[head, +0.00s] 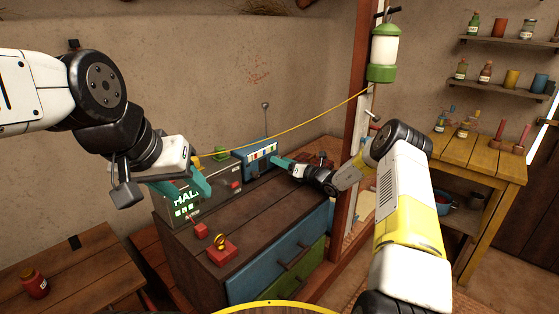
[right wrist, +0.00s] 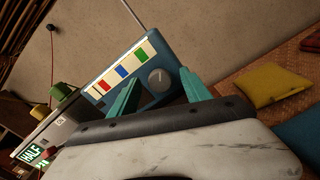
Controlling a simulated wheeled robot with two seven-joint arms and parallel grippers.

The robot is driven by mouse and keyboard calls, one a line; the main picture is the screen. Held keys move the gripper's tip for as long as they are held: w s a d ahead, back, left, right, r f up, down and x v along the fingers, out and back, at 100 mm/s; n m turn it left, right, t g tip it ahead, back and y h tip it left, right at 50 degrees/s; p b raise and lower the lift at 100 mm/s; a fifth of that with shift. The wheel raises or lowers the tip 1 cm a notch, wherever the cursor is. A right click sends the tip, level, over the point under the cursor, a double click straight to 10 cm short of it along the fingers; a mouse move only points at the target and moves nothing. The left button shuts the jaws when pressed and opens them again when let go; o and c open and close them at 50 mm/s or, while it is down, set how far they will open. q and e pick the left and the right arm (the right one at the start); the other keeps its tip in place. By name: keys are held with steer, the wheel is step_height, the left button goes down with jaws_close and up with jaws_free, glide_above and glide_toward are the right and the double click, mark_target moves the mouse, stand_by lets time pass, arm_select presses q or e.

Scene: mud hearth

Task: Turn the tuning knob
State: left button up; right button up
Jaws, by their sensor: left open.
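A blue radio (head: 260,158) with a striped dial stands on the dark cabinet top by the wall. In the right wrist view its face (right wrist: 115,72) shows red, blue and green blocks and a round grey tuning knob (right wrist: 159,77) with a light pointer line. My right gripper (head: 282,164) is in front of the radio. Its teal fingers are spread, and the knob appears between the tips; I cannot tell whether they touch it. My left gripper (head: 192,182) is open and empty, in front of the grey box; its fingers partly cover that box.
The grey box (head: 226,188) has a lit display and stands left of the radio. Two small red items (head: 221,250) lie at the cabinet's (head: 250,232) near left edge. A yellow cord (head: 310,122) runs above. A red post (head: 358,80) rises behind my right arm.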

steer(key=r, duration=0.1)
steer(key=s+r, duration=0.1)
steer(key=r, duration=0.1)
steer(key=shift+r, duration=0.3)
steer(key=s+a+r, duration=0.1)
steer(key=s, duration=1.4)
steer(key=shift+r, duration=0.2)
steer(key=shift+a, duration=0.1)
steer(key=w+d+f+n, duration=0.1)
steer(key=w+d, duration=0.1)
steer(key=w, duration=0.1)
steer(key=w+d+f+n, duration=0.2)
steer(key=w, duration=0.2)
steer(key=w+d+f+n, duration=0.2)
steer(key=w, duration=0.1)
steer(key=shift+w+d, duration=0.1)
steer(key=shift+w, duration=0.35)
steer(key=x, duration=0.7)
steer(key=shift+f, duration=0.1)
